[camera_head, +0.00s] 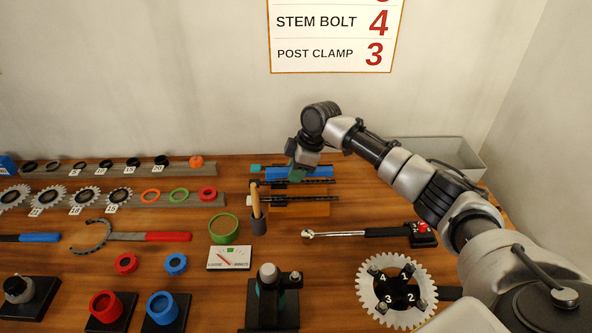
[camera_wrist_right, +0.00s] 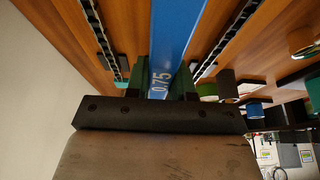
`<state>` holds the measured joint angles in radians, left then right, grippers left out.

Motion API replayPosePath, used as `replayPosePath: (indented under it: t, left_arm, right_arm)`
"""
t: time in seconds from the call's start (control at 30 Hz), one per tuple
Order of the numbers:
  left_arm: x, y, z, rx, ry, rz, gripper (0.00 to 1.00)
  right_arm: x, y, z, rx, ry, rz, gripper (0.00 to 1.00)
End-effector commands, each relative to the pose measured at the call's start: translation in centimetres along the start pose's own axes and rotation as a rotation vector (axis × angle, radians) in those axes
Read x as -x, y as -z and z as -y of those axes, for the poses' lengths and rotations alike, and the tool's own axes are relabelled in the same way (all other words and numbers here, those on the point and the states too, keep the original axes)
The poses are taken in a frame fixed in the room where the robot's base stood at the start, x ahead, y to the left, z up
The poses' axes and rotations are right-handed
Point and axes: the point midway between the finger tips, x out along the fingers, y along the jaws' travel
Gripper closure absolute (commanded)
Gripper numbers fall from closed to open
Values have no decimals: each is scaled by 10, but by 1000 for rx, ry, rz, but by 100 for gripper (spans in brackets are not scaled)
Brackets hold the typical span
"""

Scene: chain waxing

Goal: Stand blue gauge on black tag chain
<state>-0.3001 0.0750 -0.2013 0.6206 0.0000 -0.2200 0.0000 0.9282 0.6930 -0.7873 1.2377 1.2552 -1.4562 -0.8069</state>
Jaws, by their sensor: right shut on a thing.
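The blue gauge (camera_head: 284,173) is a flat blue bar; "0.75" reads on it in the wrist view (camera_wrist_right: 175,45). My right gripper (camera_wrist_right: 165,78) is shut on it, its green fingers on either side of the bar. In the head view the gripper (camera_head: 300,166) is over the back of the table, by the chains. A dark chain (camera_wrist_right: 100,35) and another chain (camera_wrist_right: 228,38) run on either side of the gauge, apart from it in the wrist view. Dark ends show on them, but I cannot tell which chain bears the black tag. My left gripper is not in view.
A wooden block (camera_head: 310,209) lies under the front chain (camera_head: 310,198). A ratchet (camera_head: 370,233) lies in front, and a grey bin (camera_head: 440,152) stands at back right. Sprockets and rings fill the left.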

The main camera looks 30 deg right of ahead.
Motion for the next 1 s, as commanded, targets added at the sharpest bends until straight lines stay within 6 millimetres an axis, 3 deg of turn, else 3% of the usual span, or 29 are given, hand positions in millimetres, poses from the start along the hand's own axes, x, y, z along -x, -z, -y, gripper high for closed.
replayPosePath:
  t: [1.0]
  left_arm:
    - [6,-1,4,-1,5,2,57]
  right_arm:
    - [-4,-1,0,0,0,-1,100]
